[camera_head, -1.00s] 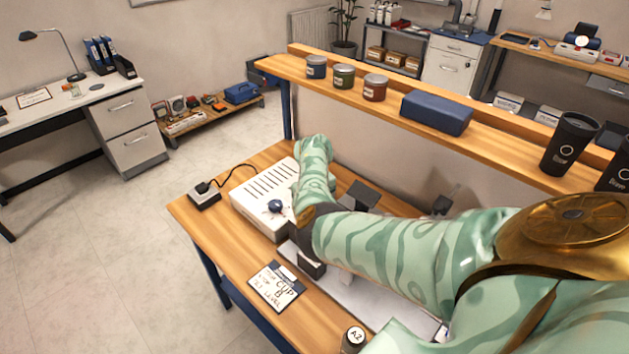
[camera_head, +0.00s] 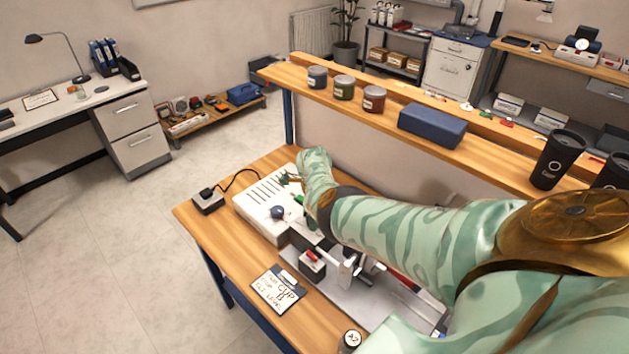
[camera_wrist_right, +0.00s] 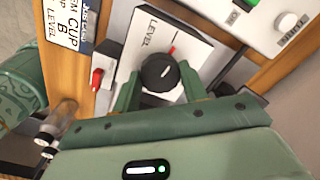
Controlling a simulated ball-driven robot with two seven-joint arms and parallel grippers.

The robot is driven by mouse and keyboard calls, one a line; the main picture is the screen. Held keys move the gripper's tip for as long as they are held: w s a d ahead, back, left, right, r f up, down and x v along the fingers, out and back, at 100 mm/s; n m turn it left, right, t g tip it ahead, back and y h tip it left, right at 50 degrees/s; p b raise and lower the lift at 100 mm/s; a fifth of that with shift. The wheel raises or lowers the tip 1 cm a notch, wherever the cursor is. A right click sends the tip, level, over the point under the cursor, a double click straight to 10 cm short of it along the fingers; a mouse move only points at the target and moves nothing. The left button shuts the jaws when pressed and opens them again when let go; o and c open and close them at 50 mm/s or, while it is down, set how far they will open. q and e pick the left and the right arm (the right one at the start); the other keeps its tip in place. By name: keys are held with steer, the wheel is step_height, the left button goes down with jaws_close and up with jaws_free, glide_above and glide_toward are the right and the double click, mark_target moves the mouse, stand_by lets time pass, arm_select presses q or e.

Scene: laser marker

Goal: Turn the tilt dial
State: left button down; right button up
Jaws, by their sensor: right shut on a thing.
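The tilt dial (camera_wrist_right: 158,73) is a round black knob with a white mark, on a white panel (camera_wrist_right: 148,35) lettered LEVEL with a red pointer beside the knob. In the right wrist view my right gripper (camera_wrist_right: 160,84) has one green finger on each side of the dial and is shut on it. In the head view the dial is hidden behind my right arm, and only bits of my right gripper (camera_head: 299,203) show beside the white machine (camera_head: 262,212). My left gripper is not in view.
A small box with a red switch (camera_head: 312,262) stands close to the arm; the switch also shows in the right wrist view (camera_wrist_right: 97,78). A clipboard note (camera_head: 277,289) lies at the table's front. A shelf with jars (camera_head: 373,99) and a blue case (camera_head: 432,126) runs behind.

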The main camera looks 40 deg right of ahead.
steer(key=shift+r+n, duration=0.1)
steer(key=shift+n, duration=0.5)
steer(key=o, duration=1)
step_height(320, 180, up, 7)
steer(key=p, duration=0.5)
steer(key=shift+w+r, duration=0.1)
steer(key=shift+r, duration=0.05)
step_height(320, 180, up, 9)
steer(key=p, duration=0.3)
step_height(320, 180, up, 7)
steer(key=p, duration=0.7)
